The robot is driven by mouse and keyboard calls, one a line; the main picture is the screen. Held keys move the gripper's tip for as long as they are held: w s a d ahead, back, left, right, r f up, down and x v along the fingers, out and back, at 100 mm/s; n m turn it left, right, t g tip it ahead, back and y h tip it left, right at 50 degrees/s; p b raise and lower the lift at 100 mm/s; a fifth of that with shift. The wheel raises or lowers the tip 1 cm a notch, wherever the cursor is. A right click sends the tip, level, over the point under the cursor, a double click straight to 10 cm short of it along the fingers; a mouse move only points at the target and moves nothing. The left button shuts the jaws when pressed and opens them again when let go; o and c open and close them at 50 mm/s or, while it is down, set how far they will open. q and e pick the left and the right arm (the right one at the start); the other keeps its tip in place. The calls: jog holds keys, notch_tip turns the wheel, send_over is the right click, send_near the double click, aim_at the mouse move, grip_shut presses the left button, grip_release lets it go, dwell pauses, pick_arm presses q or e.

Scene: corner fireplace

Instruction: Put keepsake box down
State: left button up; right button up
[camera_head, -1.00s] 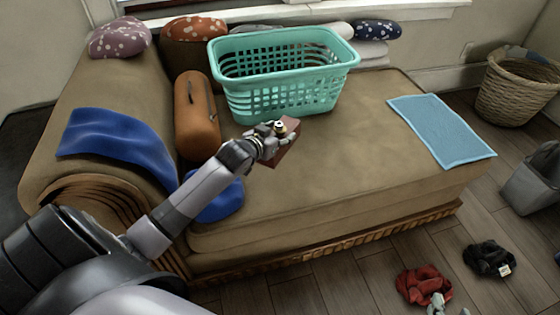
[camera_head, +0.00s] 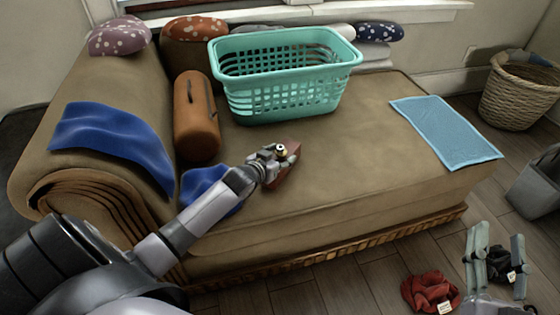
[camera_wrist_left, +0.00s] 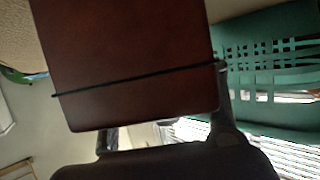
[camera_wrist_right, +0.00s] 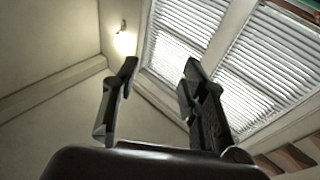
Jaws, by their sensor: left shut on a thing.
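The keepsake box (camera_head: 286,170) is reddish brown and is held at the end of my left arm, over the brown chaise seat (camera_head: 360,150). My left gripper (camera_head: 279,153) is shut on it and partly hides it. In the left wrist view the box (camera_wrist_left: 135,50) fills the upper middle, with a thin dark band across it. I cannot tell whether the box touches the seat. My right gripper (camera_head: 498,262) is open and empty at the lower right, above the floor. Its two spread fingers show in the right wrist view (camera_wrist_right: 155,95).
A teal laundry basket (camera_head: 290,95) stands on the seat behind the box. An orange bolster (camera_head: 195,125) and blue cloth (camera_head: 205,190) lie left. A light blue towel (camera_head: 445,130) lies right. Red cloth (camera_head: 430,292) and dark cloth (camera_head: 503,265) are on the floor. The middle seat is clear.

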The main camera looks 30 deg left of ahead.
pick_arm(q)
jog(key=shift+f, duration=0.6)
pick_arm(e)
jog(key=shift+s+a+r+t+y, duration=0.15)
jog(key=shift+r+t, duration=0.1)
jog(key=shift+r, duration=0.15)
jog(key=shift+s+d+r+t+y, duration=0.1)
jog(key=shift+r+t, duration=0.1)
jog(key=shift+r, duration=0.25)
jog(key=shift+s+a+r+t+y, duration=0.15)
jog(key=shift+r+t, duration=0.1)
jog(key=shift+r, duration=0.15)
jog(key=shift+d, duration=0.1)
pick_arm(q)
jog(key=o, duration=1.5)
jog(key=shift+f, duration=0.1)
jog(key=shift+c, duration=0.2)
jog(key=shift+s, duration=0.1)
pick_arm(e)
jog(key=shift+w, duration=0.1)
